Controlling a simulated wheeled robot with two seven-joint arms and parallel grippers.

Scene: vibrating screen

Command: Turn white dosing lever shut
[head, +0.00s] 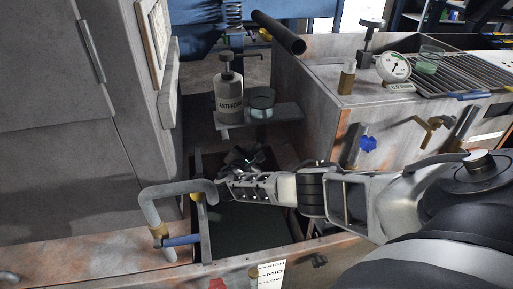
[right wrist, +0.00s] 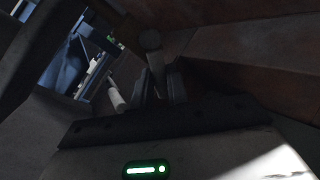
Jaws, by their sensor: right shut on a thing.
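My right arm reaches in from the right in the head view. Its dark gripper (head: 243,158), with a small green light, is low under the small shelf with the anti-foam bottle. In the right wrist view its two fingers (right wrist: 166,86) are close together on a pale bar with a round end, which I take for the white dosing lever (right wrist: 157,64). It is in deep shadow, so its angle is hard to read. In the head view the lever is hidden or too dark to make out. My left gripper is not in view.
The anti-foam bottle (head: 228,97) and a glass cup (head: 262,103) stand on the shelf (head: 285,114) just above the gripper. A bent grey pipe (head: 180,189) with a blue handle (head: 181,240) is at left. A grey cabinet (head: 60,120) bounds the left side.

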